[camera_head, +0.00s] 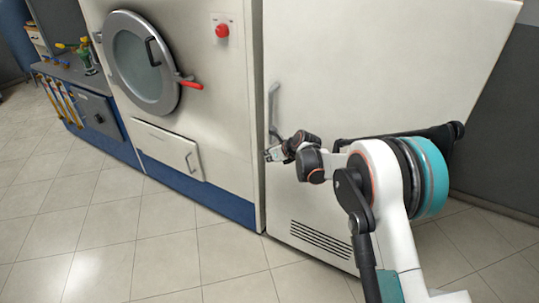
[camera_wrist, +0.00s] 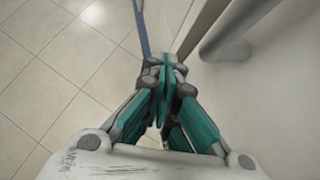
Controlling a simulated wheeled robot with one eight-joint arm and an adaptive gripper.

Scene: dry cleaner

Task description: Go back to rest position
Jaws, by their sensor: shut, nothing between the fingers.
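My gripper (camera_head: 270,155) reaches out at the end of my white and teal arm, in front of the tall cream cabinet door near its left edge. In the wrist view my gripper (camera_wrist: 165,68) shows its grey and teal fingers closed together with nothing between them. The door's curved grey handle (camera_head: 272,110) stands just above my gripper in the head view. A thick pale bar, which looks like part of the handle (camera_wrist: 232,42), runs close along the upper right of the wrist view. I cannot tell whether my gripper touches the door or handle.
A dry cleaning machine (camera_head: 240,110) with a round door (camera_head: 143,62) and a red button (camera_head: 222,30) stands left of the cabinet door (camera_head: 380,70). A low dark counter (camera_head: 85,95) is at the far left. The tiled floor (camera_head: 120,240) in front is clear.

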